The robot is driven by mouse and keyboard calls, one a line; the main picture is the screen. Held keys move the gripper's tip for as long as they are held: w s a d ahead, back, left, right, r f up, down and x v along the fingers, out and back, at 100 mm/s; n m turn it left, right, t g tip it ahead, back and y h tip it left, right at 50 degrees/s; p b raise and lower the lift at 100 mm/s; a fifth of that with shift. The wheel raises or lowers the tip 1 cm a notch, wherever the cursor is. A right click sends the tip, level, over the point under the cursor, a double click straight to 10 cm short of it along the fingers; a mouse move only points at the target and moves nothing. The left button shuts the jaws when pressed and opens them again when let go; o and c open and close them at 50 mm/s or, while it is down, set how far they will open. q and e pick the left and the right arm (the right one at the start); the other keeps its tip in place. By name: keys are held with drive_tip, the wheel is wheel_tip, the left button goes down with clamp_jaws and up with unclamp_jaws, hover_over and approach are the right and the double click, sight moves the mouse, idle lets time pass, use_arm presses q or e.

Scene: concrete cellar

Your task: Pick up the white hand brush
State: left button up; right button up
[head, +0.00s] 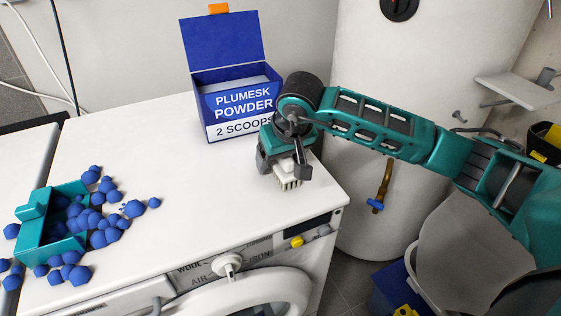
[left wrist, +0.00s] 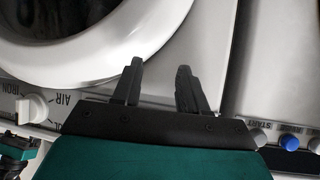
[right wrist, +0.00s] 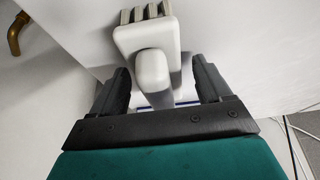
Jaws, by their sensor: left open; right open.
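The white hand brush (right wrist: 150,72) shows in the right wrist view with its block and bristles at the top and its handle running down between my fingers. In the head view only its pale bristle end (head: 288,183) shows, on the white machine top near the right front corner; my gripper hides the rest. My right gripper (head: 284,160) is over the brush, open, with one finger on each side of the handle. Small gaps seem to show beside the handle. My left gripper (left wrist: 161,85) is open and empty in front of the washing machine's round door.
A blue powder box (head: 238,105) with its lid up stands just behind my right gripper. A teal scoop (head: 50,245) with several blue lumps lies at the left. The middle of the machine top (head: 130,150) is clear. A white tank (head: 400,60) stands at the right.

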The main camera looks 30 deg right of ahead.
drive_tip(key=c, duration=1.2)
drive_tip(key=shift+r, duration=0.2)
wheel_tip(320, 180, up, 20)
drive_tip(key=shift+f+p, duration=0.15)
drive_tip(key=shift+p, duration=0.7)
